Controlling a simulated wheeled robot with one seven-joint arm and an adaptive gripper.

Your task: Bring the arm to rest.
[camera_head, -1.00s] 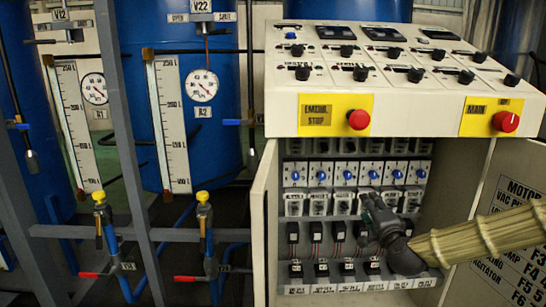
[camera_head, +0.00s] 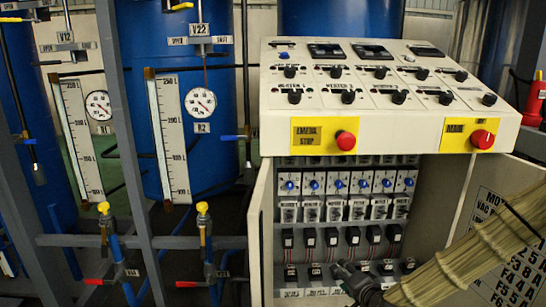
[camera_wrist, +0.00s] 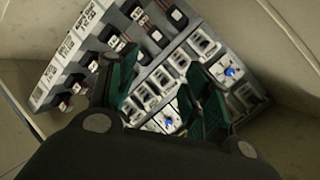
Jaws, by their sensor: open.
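My gripper (camera_head: 348,273) is low in the open cabinet of the control panel, in front of the lower breaker row, with my sleeved arm reaching in from the right. In the wrist view my gripper (camera_wrist: 160,95) has its two green-padded fingers spread apart, with nothing between them. Breaker rows (camera_wrist: 150,85) and blue knobs (camera_wrist: 231,71) lie beyond the fingers. I cannot tell from these views whether a fingertip touches anything.
The cabinet's left door (camera_head: 262,235) and right door (camera_head: 505,225) stand open around my arm. The sloped control panel (camera_head: 385,80) overhangs above, with red buttons (camera_head: 345,141). Pipes, yellow-handled valves (camera_head: 203,208) and blue tanks (camera_head: 185,60) stand at left.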

